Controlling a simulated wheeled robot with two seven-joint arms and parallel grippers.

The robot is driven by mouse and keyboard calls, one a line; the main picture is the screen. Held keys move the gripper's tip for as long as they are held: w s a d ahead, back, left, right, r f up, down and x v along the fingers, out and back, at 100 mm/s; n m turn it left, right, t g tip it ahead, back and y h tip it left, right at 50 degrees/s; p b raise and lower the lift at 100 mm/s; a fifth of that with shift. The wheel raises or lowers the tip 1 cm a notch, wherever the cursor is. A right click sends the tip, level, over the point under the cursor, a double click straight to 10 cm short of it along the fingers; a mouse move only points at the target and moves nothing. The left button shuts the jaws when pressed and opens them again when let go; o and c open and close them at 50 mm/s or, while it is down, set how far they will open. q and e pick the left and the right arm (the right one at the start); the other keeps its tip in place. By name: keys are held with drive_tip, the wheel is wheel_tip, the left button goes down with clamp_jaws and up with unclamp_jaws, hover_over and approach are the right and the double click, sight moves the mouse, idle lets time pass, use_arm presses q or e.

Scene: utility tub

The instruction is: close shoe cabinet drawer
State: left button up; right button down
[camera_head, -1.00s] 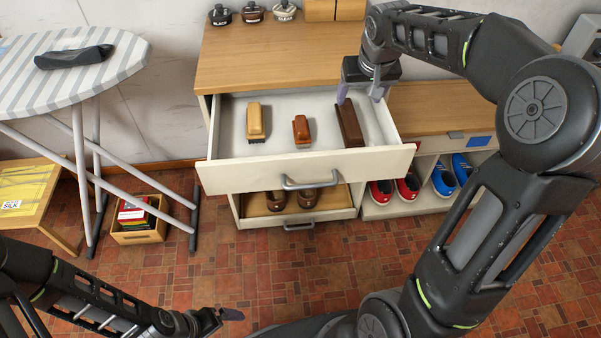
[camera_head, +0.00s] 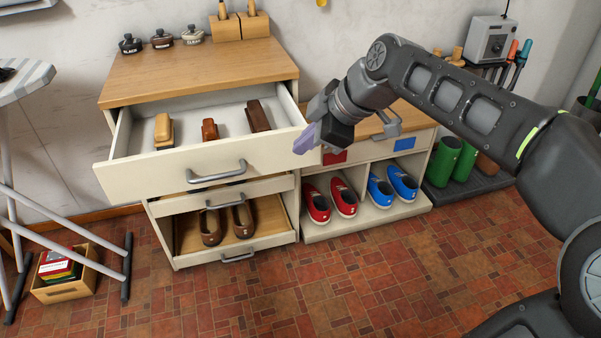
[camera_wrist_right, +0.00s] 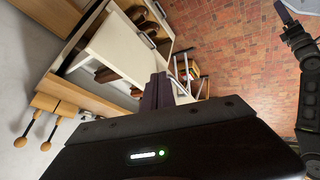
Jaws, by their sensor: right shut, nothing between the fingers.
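The cream top drawer (camera_head: 130,172) of the wooden-topped shoe cabinet (camera_head: 200,70) is pulled out, with a grey bar handle (camera_head: 216,172) on its front. Several brushes lie inside, one of them tan (camera_head: 163,130). My right gripper (camera_head: 304,140) is shut and empty, its purple fingers beside the right front corner of the drawer; whether they touch it I cannot tell. In the right wrist view the shut fingers (camera_wrist_right: 157,92) show near the drawer front (camera_wrist_right: 135,35). My left gripper is not in the head view.
A lower drawer (camera_head: 262,239) holding brown shoes also stands out. The low shelf unit (camera_head: 370,220) to the right holds red and blue shoes. An ironing board (camera_head: 25,82) and a small crate (camera_head: 65,285) stand left. The floor in front is clear.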

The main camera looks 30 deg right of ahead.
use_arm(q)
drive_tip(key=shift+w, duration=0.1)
use_arm(e)
drive_tip(key=shift+a+f+n, duration=0.1)
drive_tip(key=shift+a+n, duration=0.1)
drive_tip(key=shift+n, duration=1)
drive_tip(key=shift+w+f, duration=0.1)
drive_tip(key=b, duration=0.3)
approach(264, 163)
drive_tip(key=f, duration=0.1)
drive_tip(key=w+a+f, duration=0.1)
drive_tip(key=f, duration=0.2)
drive_tip(key=shift+w+a, duration=0.15)
drive_tip(key=shift+a, duration=0.05)
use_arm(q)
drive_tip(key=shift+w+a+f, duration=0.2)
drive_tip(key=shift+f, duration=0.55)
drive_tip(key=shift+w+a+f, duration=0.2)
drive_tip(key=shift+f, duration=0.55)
use_arm(e)
drive_tip(key=shift+w+d+r, duration=0.15)
drive_tip(key=shift+w+d, duration=0.05)
drive_tip(key=shift+w, duration=0.45)
